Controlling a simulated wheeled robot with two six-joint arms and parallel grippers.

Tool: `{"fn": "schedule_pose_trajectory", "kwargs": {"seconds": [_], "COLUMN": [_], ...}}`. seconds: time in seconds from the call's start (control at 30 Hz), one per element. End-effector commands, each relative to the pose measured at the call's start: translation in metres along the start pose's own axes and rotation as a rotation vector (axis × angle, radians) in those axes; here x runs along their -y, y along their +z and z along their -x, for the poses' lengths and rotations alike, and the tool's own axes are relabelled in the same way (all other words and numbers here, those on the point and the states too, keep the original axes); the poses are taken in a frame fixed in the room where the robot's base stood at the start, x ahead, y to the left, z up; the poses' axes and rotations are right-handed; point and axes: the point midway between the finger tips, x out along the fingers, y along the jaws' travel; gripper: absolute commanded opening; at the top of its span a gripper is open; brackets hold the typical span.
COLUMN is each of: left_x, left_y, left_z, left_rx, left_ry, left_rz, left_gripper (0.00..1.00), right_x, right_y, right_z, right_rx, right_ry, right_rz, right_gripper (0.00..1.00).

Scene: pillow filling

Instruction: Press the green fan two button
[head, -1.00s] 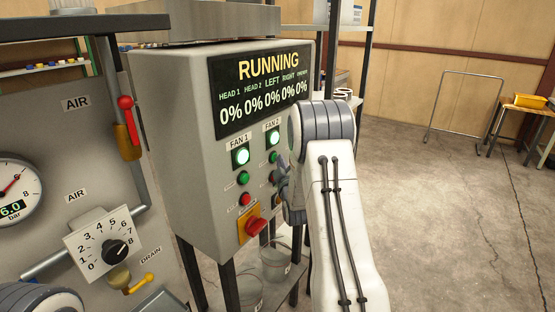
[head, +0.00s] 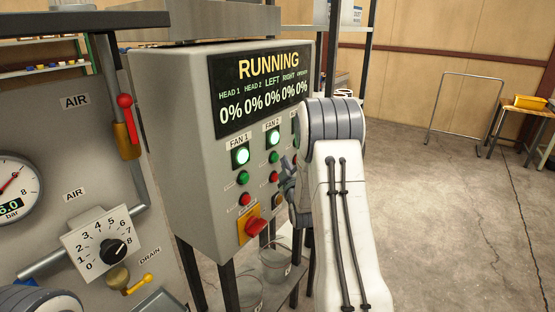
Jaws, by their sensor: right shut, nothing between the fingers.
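The grey control box carries a FAN 2 label (head: 273,125) with a lit green-white lamp (head: 273,138) under it. The green fan two button (head: 274,157) sits below that lamp, with a red button (head: 274,177) under it. My right gripper (head: 286,178) is shut and empty, just right of the fan two column at about the red button's height. It appears apart from the green button, which is uncovered. My right forearm and wrist hide part of the box's right side. My left gripper is out of view.
The FAN 1 column has a lit lamp (head: 241,156), a green button (head: 243,178) and a red button (head: 245,199). The display (head: 262,88) reads RUNNING with all values 0%. Open floor lies to the right.

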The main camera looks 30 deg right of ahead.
Motion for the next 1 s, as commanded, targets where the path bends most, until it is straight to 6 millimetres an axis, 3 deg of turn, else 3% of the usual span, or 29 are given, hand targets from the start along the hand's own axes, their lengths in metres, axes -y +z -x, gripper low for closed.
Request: {"fn": "schedule_pose_trajectory", "kwargs": {"seconds": [0.6, 1.0], "left_x": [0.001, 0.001], "left_y": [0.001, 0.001], "left_z": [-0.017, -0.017], "left_rx": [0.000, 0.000], "left_ry": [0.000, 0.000], "left_rz": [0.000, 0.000], "left_gripper": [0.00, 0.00], "right_x": [-0.024, -0.025], "right_y": [0.026, 0.026], "right_z": [0.034, 0.035], "right_rx": [0.002, 0.001], "right_ry": [0.000, 0.000], "right_rz": [0.000, 0.000], "right_gripper": [0.00, 0.00]}}
